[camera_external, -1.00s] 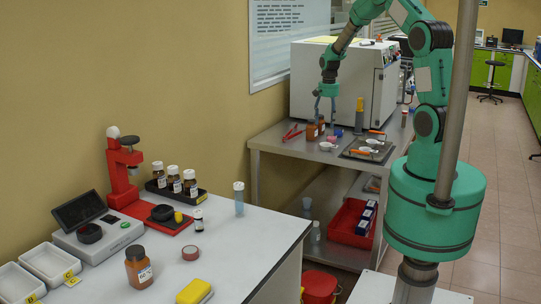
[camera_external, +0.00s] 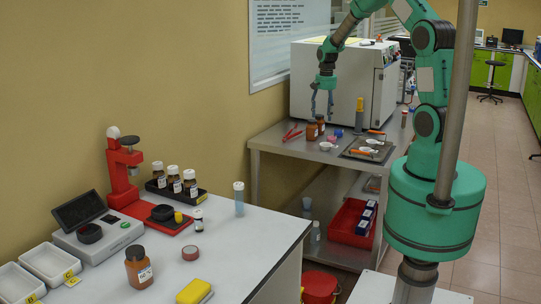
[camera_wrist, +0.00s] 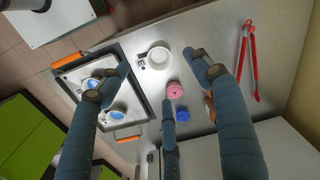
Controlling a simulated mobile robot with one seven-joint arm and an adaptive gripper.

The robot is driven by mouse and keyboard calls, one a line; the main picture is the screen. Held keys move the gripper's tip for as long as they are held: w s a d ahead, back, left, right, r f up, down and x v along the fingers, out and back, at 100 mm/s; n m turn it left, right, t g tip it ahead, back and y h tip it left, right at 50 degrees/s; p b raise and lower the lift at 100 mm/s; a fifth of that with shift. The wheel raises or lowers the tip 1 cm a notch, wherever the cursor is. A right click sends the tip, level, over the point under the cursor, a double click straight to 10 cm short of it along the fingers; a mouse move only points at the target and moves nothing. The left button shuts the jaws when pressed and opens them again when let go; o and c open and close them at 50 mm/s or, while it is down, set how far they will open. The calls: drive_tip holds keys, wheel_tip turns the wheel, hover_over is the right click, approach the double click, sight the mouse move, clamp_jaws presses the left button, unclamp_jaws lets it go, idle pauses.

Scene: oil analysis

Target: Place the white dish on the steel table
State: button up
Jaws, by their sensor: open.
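A small white dish (camera_wrist: 159,57) stands on the bare steel table (camera_wrist: 205,30) beside a tray in the wrist view. It also shows near the table's front edge in the external view (camera_external: 325,146). My gripper (camera_external: 322,112) is open and empty above the steel table. In the wrist view its fingers (camera_wrist: 160,72) spread around and above the lone dish, apart from it.
A pink item (camera_wrist: 175,90) and a blue item (camera_wrist: 210,103) lie close to the dish. Red tongs (camera_wrist: 249,60) lie to one side.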

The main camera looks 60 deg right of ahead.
drive_tip(key=s+a+r+n+t+h, duration=0.1)
drive_tip(key=s+a+r+n, duration=0.2)
drive_tip(key=a+r, duration=0.85)
drive_tip(key=s+a+r+n+t, duration=0.1)
drive_tip(key=s+a+r+n, duration=0.2)
drive_tip(key=a+r, duration=0.85)
drive_tip(key=s+a+r+n+t, duration=0.1)
drive_tip(key=s+a+r+n, duration=0.2)
drive_tip(key=s+a, duration=0.5)
drive_tip(key=s+a+r+n+t+y, duration=0.1)
drive_tip(key=s+a+r+n+t, duration=0.1)
drive_tip(key=s+a, duration=0.7)
drive_tip(key=s+r+n, duration=0.1)
drive_tip(key=s+n, duration=0.1)
drive_tip(key=s, duration=0.1)
drive_tip(key=shift+a+r, duration=0.15)
